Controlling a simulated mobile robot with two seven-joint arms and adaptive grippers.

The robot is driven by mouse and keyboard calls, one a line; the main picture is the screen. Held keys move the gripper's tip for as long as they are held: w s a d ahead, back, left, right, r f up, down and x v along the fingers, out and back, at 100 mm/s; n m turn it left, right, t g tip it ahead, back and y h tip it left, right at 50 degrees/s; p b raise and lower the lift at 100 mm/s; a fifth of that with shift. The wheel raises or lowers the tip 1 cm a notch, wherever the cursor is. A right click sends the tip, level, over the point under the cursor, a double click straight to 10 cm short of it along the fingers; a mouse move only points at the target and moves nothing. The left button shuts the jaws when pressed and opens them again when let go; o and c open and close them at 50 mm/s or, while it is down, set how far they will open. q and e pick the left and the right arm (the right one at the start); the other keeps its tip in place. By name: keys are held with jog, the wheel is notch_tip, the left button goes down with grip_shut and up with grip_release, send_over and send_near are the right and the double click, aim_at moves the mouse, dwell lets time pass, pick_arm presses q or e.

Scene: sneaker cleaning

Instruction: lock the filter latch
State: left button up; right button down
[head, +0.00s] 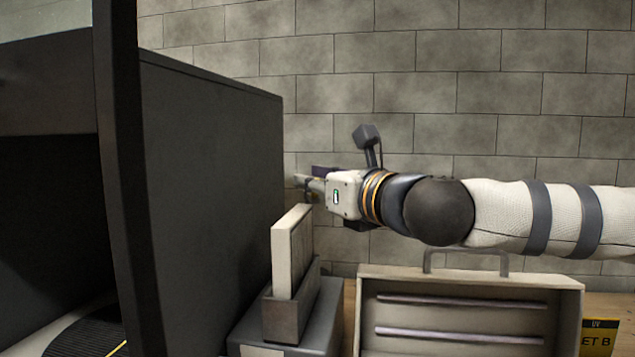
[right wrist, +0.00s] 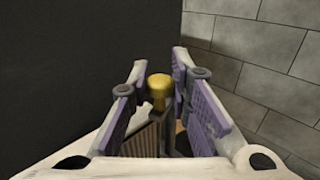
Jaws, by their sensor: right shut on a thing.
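My right gripper (head: 307,184) reaches in from the right, beside the dark cabinet's side wall. In the right wrist view its purple-padded fingers (right wrist: 162,100) stand on either side of a brass-coloured knob (right wrist: 158,88), and the gripper is shut on it. The knob looks like the latch's handle; its lock position cannot be told. A pale filter panel (head: 287,252) stands upright in a dark holder (head: 285,318) below the gripper in the head view. Pleated material (right wrist: 143,143) shows below the knob in the right wrist view. My left gripper is not in view.
The dark cabinet (head: 215,190) fills the left, its front open. A pale rack with metal bars (head: 460,318) stands at the lower right, beside a yellow-and-black label (head: 602,338). A grey block wall (head: 450,95) closes the back.

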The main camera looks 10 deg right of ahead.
jog(key=m+h, duration=0.1)
jog(key=h, duration=0.1)
jog(key=a+m+t+h, duration=0.1)
jog(key=h, duration=0.1)
jog(key=shift+a+r+m, duration=0.1)
jog(key=shift+a+m, duration=0.05)
jog(key=shift+m, duration=0.15)
jog(key=shift+w+a+m+h+p, duration=0.15)
jog(key=shift+m+h+p, duration=0.1)
jog(key=shift+m+h, duration=0.35)
jog(key=shift+a+m+h+p, duration=0.1)
jog(key=shift+m+h+p, duration=0.2)
jog(key=shift+h, duration=0.5)
jog(key=c, duration=1.5)
grip_release()
jog(key=s, duration=1.2)
jog(key=shift+a, duration=0.1)
